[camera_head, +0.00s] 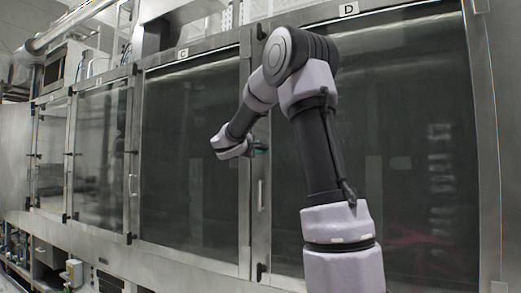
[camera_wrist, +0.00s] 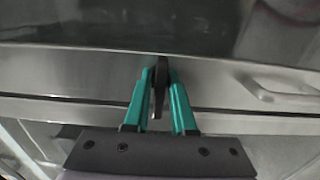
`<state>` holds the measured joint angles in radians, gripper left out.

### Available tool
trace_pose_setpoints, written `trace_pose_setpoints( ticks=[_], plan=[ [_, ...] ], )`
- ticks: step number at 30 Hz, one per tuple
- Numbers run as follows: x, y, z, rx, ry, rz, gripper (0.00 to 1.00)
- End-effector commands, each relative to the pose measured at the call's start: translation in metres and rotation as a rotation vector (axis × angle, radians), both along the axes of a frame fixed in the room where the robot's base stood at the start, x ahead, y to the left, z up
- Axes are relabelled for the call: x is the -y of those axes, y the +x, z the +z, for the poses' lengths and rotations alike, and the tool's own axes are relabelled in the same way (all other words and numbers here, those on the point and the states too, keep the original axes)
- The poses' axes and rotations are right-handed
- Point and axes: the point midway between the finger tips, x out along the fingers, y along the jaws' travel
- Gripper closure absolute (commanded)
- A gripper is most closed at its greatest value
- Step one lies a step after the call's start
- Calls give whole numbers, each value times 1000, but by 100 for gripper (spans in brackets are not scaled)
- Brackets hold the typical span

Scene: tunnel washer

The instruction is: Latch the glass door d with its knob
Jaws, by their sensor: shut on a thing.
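Glass door d (camera_head: 420,140), marked by a "D" label, is a large dark pane in a steel frame at the right. It looks flush with the washer front; I cannot tell if it is latched. My gripper (camera_head: 261,148) is at the door's left frame edge, above its bar handle (camera_head: 261,193). In the wrist view my gripper (camera_wrist: 160,88) has its green fingers shut on the dark knob (camera_wrist: 160,75), at the steel frame beside the glass. The handle also shows there at the right (camera_wrist: 285,97). The fingers partly hide the knob.
Glass door C (camera_head: 190,150) stands to the left, with more glass doors further left. Dark knobs sit above (camera_head: 261,32) and below (camera_head: 261,272) on the post left of door d. My arm crosses in front of door d and covers part of it.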

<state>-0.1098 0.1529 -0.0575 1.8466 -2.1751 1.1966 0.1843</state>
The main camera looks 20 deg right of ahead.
Motion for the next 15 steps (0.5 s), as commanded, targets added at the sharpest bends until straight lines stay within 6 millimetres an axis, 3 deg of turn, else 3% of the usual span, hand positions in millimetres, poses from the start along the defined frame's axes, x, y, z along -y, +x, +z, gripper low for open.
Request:
trace_pose_setpoints(
  ticks=[14,15],
  plan=[
    [1,0,-1,9,10,-2,100],
    [1,0,-1,9,10,-2,65]
  ],
)
